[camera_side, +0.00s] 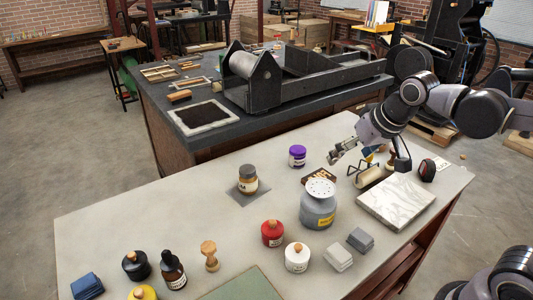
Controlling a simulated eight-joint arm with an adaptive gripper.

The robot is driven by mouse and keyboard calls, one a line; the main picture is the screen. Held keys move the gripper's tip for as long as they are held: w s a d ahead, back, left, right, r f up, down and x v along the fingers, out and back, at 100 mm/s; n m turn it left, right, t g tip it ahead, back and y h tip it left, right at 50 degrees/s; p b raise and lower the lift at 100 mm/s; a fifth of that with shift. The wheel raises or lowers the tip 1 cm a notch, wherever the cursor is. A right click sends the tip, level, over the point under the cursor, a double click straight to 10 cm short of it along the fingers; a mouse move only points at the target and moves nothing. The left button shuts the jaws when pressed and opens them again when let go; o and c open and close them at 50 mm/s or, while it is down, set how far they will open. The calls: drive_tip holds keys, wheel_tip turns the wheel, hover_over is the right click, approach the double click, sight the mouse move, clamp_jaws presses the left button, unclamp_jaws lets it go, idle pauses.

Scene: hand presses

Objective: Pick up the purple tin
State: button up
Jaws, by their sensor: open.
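The purple tin (297,156) stands upright on the pale worktable (120,222), near its back edge. It is a small round tin with a purple lid and a white label. My gripper (333,157) is open and empty, to the right of the tin and apart from it. It hangs above the table beside the brayer, and its fingers point down to the left. Nothing hides the tin in this view.
A grey canister (318,206) stands just in front of the tin. An amber jar (248,180) is to its left. A brayer (367,176) and a marble slab (397,201) lie to the right. Red (272,233) and white (297,257) tins stand nearer.

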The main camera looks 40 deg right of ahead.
drive_tip(key=w+d+r+m+g+h, duration=0.1)
drive_tip(key=w+d+r+m, duration=0.15)
drive_tip(key=w, duration=0.65)
drive_tip(key=m+g+h, duration=0.2)
drive_tip(key=m+g, duration=0.1)
drive_tip(key=m, duration=0.3)
approach(297, 150)
drive_tip(key=f+m, duration=0.1)
drive_tip(key=f, duration=0.1)
drive_tip(key=w+d+f+m, duration=0.1)
drive_tip(key=f, duration=0.1)
drive_tip(key=w+f+m+g, duration=0.1)
drive_tip(key=f+m, duration=0.1)
drive_tip(key=shift+w+d+f, duration=0.1)
drive_tip(key=shift+d+f, duration=0.1)
drive_tip(key=shift+d, duration=0.1)
drive_tip(key=shift+s+d+x, duration=0.1)
drive_tip(key=shift+d+x, duration=0.05)
drive_tip(key=shift+x, duration=1.2)
drive_tip(key=shift+s+d+x, duration=0.15)
drive_tip(key=shift+d+x, duration=0.05)
drive_tip(key=shift+x, duration=1.15)
drive_tip(key=shift+r, duration=0.15)
drive_tip(key=c, duration=1.4)
